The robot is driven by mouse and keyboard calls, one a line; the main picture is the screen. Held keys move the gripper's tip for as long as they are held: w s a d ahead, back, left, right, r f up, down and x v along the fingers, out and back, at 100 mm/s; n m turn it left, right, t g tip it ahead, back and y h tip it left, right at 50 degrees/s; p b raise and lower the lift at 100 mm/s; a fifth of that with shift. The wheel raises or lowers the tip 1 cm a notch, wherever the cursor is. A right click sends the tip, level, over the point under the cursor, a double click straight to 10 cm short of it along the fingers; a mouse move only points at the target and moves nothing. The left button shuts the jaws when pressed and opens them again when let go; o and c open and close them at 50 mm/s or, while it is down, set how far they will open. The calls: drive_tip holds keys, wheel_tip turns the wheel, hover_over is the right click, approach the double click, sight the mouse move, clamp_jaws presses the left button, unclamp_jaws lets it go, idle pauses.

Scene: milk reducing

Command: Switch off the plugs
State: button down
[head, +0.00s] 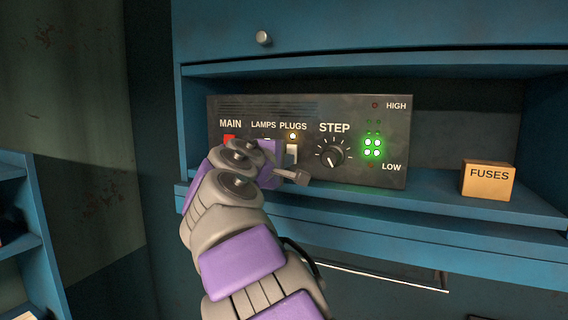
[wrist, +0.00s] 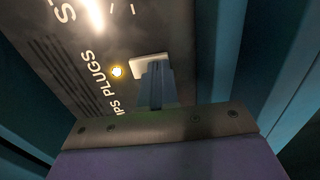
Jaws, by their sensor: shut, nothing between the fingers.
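A dark control box (head: 375,172) sits on a blue shelf, with labels MAIN, LAMPS, PLUGS and STEP. My gripper (head: 303,180) is shut and empty, just in front of and below this switch. In the wrist view, the gripper's closed fingers (wrist: 155,85) reach up to the white plugs switch (wrist: 149,59); I cannot tell whether they touch. The lit plugs lamp (wrist: 117,71) is beside it.
The red main switch (head: 229,139) is partly visible, and the lamps switch is mostly hidden behind my arm. The step knob (head: 330,153) is close on the right, beside lit green lights (head: 372,147). A fuses box (head: 487,182) stands on the shelf at right.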

drive_tip(key=b, duration=0.1)
drive_tip(key=f+t+b, duration=0.1)
drive_tip(key=b, duration=0.1)
drive_tip(key=shift+w+d+t+h, duration=0.15)
drive_tip(key=shift+t+h, duration=0.15)
drive_tip(key=shift+r, duration=0.25)
drive_tip(key=shift+s+a+f+b, duration=0.25)
drive_tip(key=shift+s+f+b, duration=0.1)
drive_tip(key=shift+s, duration=0.05)
drive_tip(key=f+b+v, duration=0.1)
drive_tip(key=v, duration=1.2)
drive_tip(key=shift+b, duration=0.4)
drive_tip(key=shift+a, duration=0.15)
